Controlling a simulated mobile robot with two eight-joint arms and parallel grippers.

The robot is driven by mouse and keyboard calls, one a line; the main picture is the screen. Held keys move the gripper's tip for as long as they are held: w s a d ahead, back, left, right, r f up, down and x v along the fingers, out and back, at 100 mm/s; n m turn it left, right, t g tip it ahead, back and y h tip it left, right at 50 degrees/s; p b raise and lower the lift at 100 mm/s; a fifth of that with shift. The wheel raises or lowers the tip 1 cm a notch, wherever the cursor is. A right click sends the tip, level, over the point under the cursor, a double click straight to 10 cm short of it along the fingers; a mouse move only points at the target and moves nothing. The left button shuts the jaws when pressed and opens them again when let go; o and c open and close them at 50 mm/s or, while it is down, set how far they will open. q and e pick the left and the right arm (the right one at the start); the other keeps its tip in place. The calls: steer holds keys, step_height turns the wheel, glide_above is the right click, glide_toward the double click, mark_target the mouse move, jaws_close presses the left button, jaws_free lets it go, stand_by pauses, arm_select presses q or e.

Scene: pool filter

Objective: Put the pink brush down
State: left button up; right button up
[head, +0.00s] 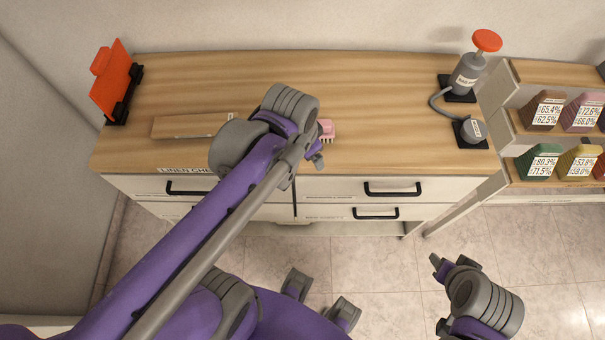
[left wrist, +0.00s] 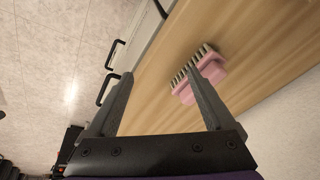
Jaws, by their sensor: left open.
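The pink brush (head: 327,129) is on the wooden counter, just right of my left gripper (head: 316,156) in the head view. In the left wrist view the pink brush (left wrist: 211,72) appears to rest on the wood, its dark bristles toward the upper left. My left gripper (left wrist: 160,76) is open, with nothing between its fingertips. The right-hand finger in that view overlaps part of the brush; I cannot tell whether they touch. My right gripper (head: 450,263) is low at the right, in front of the counter and away from the brush; its jaw state is unclear.
The counter (head: 390,100) has free room right of the brush. A flat brown piece (head: 190,126) and a red panel in a black stand (head: 112,85) are at left. A grey device with a red knob (head: 467,75) is at right, beside a shelf of colored blocks (head: 544,112).

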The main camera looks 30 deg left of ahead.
arm_select(q)
steer(key=s+d+f+n+t, duration=0.2)
steer(key=s+f+n, duration=0.2)
steer(key=s+f, duration=0.1)
steer(key=shift+s, duration=0.25)
steer(key=shift+a, duration=0.1)
steer(key=shift+c, duration=0.4)
